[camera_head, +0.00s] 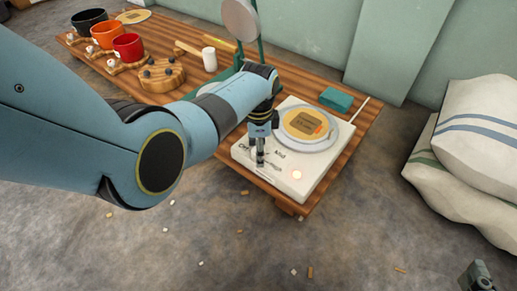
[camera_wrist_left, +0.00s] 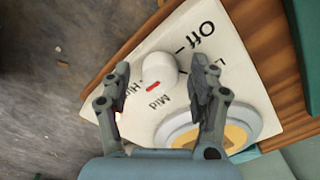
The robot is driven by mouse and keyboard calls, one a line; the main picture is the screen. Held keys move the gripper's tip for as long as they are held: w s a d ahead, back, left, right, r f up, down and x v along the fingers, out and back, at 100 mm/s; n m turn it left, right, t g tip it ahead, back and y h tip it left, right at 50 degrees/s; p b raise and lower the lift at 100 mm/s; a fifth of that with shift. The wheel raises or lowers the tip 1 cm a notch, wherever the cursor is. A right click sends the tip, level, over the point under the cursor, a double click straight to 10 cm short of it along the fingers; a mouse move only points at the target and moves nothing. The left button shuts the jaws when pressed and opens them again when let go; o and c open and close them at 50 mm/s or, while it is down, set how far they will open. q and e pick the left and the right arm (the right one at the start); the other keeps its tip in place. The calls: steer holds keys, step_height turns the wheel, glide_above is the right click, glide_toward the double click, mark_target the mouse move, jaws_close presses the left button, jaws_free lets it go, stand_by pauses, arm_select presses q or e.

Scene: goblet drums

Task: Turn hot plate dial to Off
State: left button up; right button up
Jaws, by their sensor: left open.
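The white hot plate (camera_head: 310,165) sits at the near right end of the wooden table, with a glowing light (camera_head: 297,174). Its white dial (camera_wrist_left: 159,67) has a red mark, which lies near the printed Mid and High; Off is printed on the other side. My left gripper (camera_head: 260,155) points down over the dial. In the left wrist view this gripper (camera_wrist_left: 158,80) is open, one finger on each side of the dial, with gaps showing. How far down the fingers reach is unclear. The dial is mostly hidden in the head view. My right gripper (camera_head: 477,279) shows only partly, at the bottom right.
A round plate with a tan disc (camera_head: 306,124) sits on the hot plate. A teal block (camera_head: 336,99) lies behind it. A white-headed mallet (camera_head: 208,58), a wooden round piece (camera_head: 162,75) and several pots (camera_head: 128,47) stand further left. White sacks (camera_head: 470,140) lie at the right.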

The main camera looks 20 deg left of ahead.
arm_select(q)
steer(key=c, duration=1.1)
steer(key=shift+c, duration=0.2)
